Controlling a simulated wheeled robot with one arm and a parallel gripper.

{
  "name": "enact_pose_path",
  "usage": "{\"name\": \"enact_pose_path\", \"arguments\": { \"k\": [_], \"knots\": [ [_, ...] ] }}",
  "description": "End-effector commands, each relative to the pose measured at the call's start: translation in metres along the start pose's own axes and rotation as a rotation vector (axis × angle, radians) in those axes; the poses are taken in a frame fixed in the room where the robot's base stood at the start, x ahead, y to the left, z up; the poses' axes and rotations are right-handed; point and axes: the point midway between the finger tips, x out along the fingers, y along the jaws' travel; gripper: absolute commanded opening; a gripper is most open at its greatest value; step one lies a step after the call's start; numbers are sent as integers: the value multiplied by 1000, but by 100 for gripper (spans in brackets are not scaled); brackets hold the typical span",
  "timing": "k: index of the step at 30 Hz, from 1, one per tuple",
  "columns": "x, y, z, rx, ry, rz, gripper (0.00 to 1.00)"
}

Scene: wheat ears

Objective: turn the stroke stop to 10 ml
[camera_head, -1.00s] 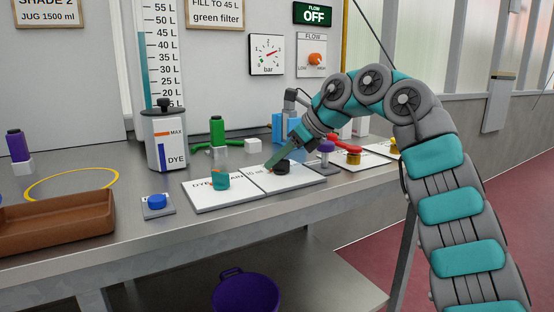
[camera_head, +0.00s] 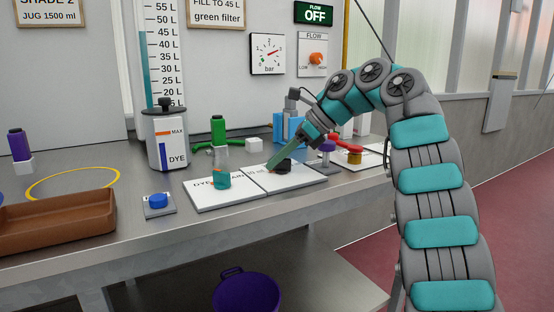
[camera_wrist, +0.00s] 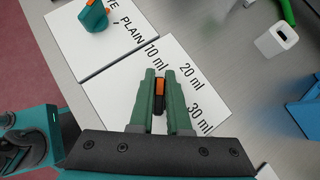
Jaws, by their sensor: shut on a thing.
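The stroke stop is a black knob (camera_head: 284,165) with an orange pointer (camera_wrist: 158,86), on a white plate (camera_wrist: 124,102) marked 10 ml, 20 ml and 30 ml. In the wrist view the pointer end is nearest the 10 ml mark (camera_wrist: 152,54); I cannot tell if it lines up exactly. My gripper (camera_wrist: 159,92) has its green fingers shut on the knob's two sides, hiding part of it. In the head view my gripper (camera_head: 272,166) reaches down to the plate from the upper right.
A teal selector (camera_wrist: 93,16) stands on the adjoining plate marked DYE and PLAIN. A white block (camera_wrist: 277,39), a green handle (camera_wrist: 287,12) and a blue box (camera_wrist: 304,112) are at the right of the wrist view. A blue button (camera_head: 158,201) sits near the bench's front edge.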

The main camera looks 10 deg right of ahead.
Motion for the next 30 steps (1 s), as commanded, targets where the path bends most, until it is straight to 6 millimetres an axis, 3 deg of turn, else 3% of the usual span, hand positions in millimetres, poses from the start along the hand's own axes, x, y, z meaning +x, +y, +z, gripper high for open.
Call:
{"name": "enact_pose_path", "arguments": {
  "k": [23,24,30],
  "knots": [
    [-1,0,0,-23,0,21,0],
    [-1,0,0,-22,0,21,19],
    [0,0,0,-22,0,21,42]
  ]
}}
